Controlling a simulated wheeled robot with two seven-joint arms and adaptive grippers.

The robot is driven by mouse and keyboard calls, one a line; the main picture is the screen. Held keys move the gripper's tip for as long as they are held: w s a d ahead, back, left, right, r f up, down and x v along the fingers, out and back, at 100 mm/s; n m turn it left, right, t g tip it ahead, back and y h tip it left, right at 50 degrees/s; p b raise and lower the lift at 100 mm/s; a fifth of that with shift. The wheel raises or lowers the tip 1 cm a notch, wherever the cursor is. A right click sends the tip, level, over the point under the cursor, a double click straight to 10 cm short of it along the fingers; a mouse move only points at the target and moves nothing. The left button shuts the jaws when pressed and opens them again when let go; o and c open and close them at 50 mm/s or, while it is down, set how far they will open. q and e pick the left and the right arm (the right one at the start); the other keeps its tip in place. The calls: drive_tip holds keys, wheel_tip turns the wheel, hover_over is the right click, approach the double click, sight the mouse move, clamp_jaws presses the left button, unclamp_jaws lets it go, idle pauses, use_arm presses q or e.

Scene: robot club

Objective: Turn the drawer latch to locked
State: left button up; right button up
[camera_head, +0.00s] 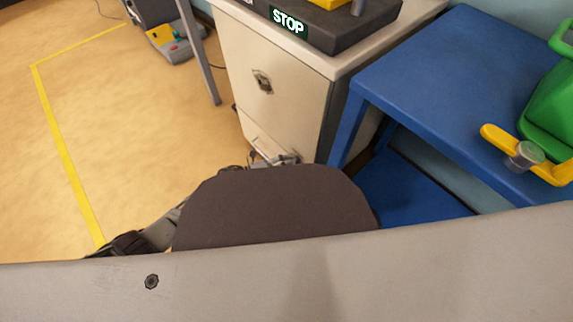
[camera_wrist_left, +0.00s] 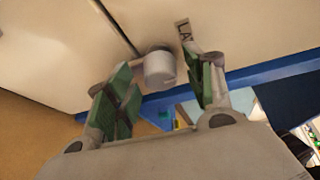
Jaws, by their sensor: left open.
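A pale drawer cabinet (camera_head: 272,65) stands at the upper middle in the head view. In the head view my left gripper (camera_head: 276,160) is low at the cabinet front, mostly hidden by my own body. A metal fitting (camera_head: 262,82) is higher on the cabinet front. My right gripper is not in view.
A blue table (camera_head: 440,70) stands right of the cabinet, with a green and yellow object (camera_head: 550,110) on it. A dark unit with a STOP sign (camera_head: 288,22) is on the cabinet top. The floor (camera_head: 130,120) at left is mostly clear, with yellow tape.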

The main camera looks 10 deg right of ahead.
use_arm(q)
drive_tip(key=shift+a, duration=0.1)
drive_tip(key=v, duration=1.1)
drive_tip(key=shift+a, duration=0.4)
drive_tip(key=shift+s, duration=0.1)
idle(0.5)
